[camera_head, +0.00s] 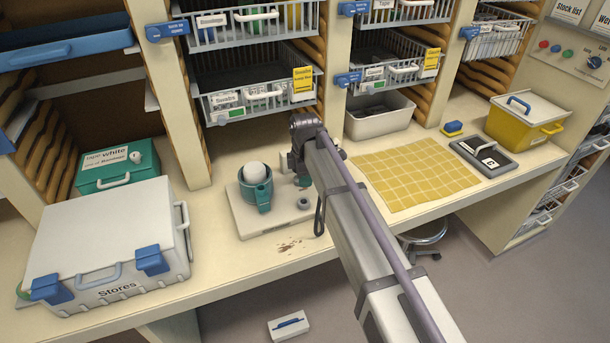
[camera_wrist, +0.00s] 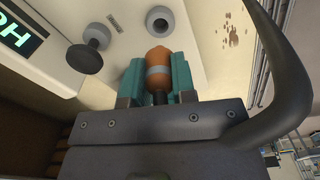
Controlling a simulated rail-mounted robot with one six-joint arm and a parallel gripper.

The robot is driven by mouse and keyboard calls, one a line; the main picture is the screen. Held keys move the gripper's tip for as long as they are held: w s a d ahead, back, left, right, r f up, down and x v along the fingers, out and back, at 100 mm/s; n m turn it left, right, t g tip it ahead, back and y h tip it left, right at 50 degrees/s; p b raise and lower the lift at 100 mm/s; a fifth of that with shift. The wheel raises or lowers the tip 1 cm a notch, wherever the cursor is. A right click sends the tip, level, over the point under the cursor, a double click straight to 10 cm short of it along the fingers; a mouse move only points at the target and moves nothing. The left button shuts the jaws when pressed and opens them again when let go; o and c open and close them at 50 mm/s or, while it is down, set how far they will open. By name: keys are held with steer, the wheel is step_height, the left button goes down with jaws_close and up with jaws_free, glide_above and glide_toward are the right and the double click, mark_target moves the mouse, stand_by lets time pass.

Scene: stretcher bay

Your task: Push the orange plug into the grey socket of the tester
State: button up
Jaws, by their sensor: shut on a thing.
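My gripper (camera_wrist: 158,78) is shut on the orange plug (camera_wrist: 158,56), which has a grey-blue band and stands between the teal fingers in the wrist view. The grey socket (camera_wrist: 159,19) is a round ring with a dark hole on the cream tester (camera_wrist: 125,12). It lies just beyond the plug's front end, with a gap showing between them in the picture. In the head view my arm hides the plug and most of the gripper. The tester (camera_head: 238,218) stands on the counter there, left of my arm.
A dark grey knob (camera_wrist: 88,55) sits on the tester left of the socket. A teal cup with a white ball (camera_head: 256,187) is on the tester. Brown stains (camera_head: 287,247) mark the counter in front. A yellow gridded mat (camera_head: 415,178) lies right; a white Stores box (camera_head: 105,245) stands left.

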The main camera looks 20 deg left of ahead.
steer(key=shift+s+a+f+b, duration=0.15)
steer(key=shift+a+f+b, duration=0.05)
steer(key=shift+f+b, duration=0.2)
step_height(320, 180, down, 4)
steer(key=b, duration=0.3)
steer(key=shift+r, duration=0.15)
steer(key=shift+f+b, duration=1.4)
steer(key=shift+b, duration=0.2)
steer(key=o, duration=1)
steer(key=shift+r, duration=0.15)
step_height(320, 180, up, 11)
steer(key=p, duration=1.1)
steer(key=shift+f, duration=0.2)
